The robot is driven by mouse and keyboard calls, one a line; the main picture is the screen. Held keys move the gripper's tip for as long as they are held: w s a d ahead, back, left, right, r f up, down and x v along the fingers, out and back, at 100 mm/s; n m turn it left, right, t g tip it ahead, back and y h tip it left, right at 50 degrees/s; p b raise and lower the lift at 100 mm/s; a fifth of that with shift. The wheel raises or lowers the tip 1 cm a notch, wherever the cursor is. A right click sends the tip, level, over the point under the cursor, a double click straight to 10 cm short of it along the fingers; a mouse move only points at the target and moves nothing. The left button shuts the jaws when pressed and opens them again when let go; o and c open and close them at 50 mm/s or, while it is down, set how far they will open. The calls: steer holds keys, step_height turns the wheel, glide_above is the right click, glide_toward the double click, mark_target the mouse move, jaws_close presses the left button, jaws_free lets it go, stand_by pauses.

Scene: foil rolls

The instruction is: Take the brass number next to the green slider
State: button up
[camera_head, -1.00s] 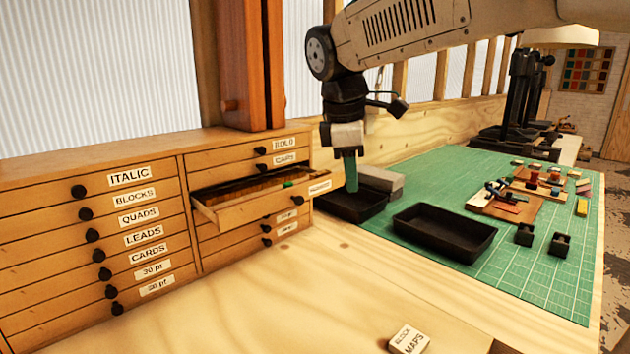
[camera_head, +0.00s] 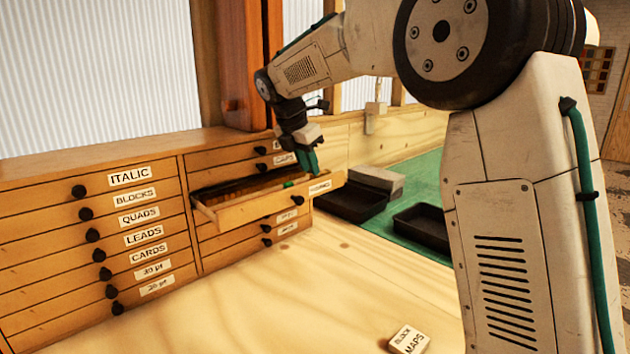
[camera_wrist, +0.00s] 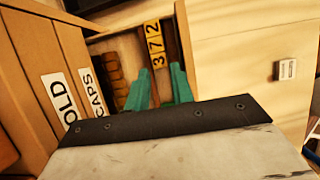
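The open drawer (camera_head: 245,212) in the wooden cabinet holds small pieces. A small green piece (camera_head: 288,184), perhaps the green slider, shows near its front right in the head view. In the wrist view, a row of yellow, brass-like number tiles (camera_wrist: 154,44) reading 2, 7 and 3 lies ahead of my fingertips. I cannot make out the slider there, nor which tile is beside it. My gripper (camera_head: 307,163) is over the drawer's right end, pointing down at a tilt. In the wrist view its green fingers (camera_wrist: 158,80) are apart, with nothing seen held between them.
Brown blocks (camera_wrist: 114,72) lie left of the fingers inside the drawer. Closed labelled drawers (camera_head: 90,235) surround the open one. Black trays (camera_head: 350,203) and a grey block (camera_head: 377,180) stand to the right. The wooden bench front (camera_head: 290,300) is mostly clear.

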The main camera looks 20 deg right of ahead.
steer(key=shift+x, duration=1.2)
jaws_close()
steer(key=shift+r, duration=0.2)
